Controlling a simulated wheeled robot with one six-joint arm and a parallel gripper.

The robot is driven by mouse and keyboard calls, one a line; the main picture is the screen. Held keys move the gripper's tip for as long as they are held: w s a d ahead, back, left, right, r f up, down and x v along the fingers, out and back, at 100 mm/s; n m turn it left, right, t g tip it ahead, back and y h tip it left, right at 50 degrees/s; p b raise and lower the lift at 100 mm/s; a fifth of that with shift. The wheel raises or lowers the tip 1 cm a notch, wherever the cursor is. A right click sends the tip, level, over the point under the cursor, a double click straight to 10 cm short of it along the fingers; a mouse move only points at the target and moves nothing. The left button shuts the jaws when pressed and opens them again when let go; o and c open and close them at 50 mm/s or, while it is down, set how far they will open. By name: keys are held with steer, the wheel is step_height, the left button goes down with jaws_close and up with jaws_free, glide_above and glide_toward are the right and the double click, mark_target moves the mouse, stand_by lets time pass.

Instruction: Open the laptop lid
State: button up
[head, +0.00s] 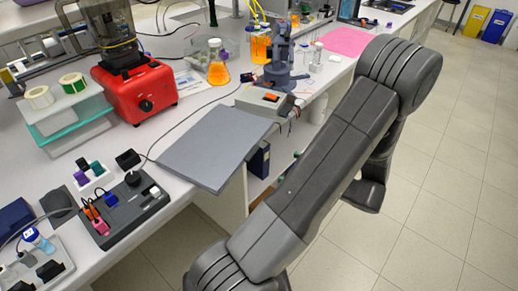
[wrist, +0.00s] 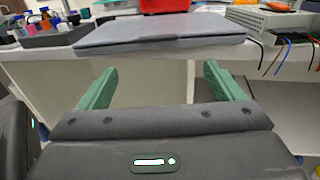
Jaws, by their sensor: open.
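The laptop (head: 215,146) is a flat grey slab on the white bench in the head view, with its lid shut. Its near corner reaches the bench's front edge. In the wrist view the laptop (wrist: 165,33) lies ahead, its front edge facing me. My gripper (wrist: 155,82) shows two green fingers spread wide apart, with nothing between them. The fingers are apart from the laptop, in front of the bench edge and lower in the picture than the laptop. In the head view my grey arm fills the right middle, and the gripper itself is not seen there.
Left of the laptop is a grey box with plugs and a knob (head: 121,207). Behind stands a red stirrer (head: 135,92). On its right is a pale box (head: 264,102) with wires hanging over the bench edge. The floor (head: 440,190) on the right is clear.

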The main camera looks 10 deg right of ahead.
mark_target(254, 154)
steer(key=p+x, duration=0.2)
steer(key=x, duration=0.9)
steer(key=shift+a, duration=0.35)
